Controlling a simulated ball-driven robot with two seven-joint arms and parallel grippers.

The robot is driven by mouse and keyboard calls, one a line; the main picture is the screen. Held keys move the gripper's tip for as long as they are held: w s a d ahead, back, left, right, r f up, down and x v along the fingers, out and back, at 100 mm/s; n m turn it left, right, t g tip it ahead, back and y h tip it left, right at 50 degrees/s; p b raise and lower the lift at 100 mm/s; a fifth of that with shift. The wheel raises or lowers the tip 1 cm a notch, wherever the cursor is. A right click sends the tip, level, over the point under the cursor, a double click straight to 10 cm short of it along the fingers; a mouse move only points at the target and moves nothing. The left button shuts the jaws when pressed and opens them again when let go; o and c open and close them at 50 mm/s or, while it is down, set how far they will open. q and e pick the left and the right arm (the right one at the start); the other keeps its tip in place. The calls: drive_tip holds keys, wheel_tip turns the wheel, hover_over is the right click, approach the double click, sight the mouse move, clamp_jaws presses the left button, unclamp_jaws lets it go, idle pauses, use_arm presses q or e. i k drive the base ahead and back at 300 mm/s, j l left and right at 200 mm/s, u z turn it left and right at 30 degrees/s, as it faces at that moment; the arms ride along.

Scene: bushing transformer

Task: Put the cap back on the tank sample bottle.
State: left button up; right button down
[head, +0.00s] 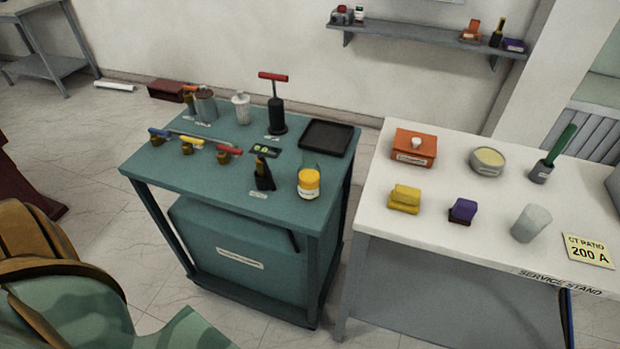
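A small white ribbed container (241,107) stands at the back of the cart. No separate cap can be made out with certainty. Neither of my grippers can be seen in the head view.
The teal cart (190,169) also bears a red-handled pump (276,115), a black tray (327,138), a grey can (206,105) and several valves. The white service stand (400,220) holds an orange box (413,147), a round tin (487,162), coloured blocks and a frosted cup (531,223).

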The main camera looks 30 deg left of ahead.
sight(309, 173)
drive_tip(key=u, duration=1.6)
drive_tip(key=i+j+z, duration=0.1)
drive_tip(key=l+u, duration=0.45)
drive_tip(key=l, duration=0.35)
drive_tip(key=i+j, duration=0.15)
drive_tip(key=j, duration=0.25)
drive_tip(key=i+j+u, duration=0.1)
drive_tip(key=j, duration=0.25)
drive_tip(key=i+j, duration=0.25)
drive_tip(key=j, duration=0.15)
drive_tip(key=i+j, duration=0.2)
drive_tip(key=j, duration=0.15)
drive_tip(key=j+u, duration=0.05)
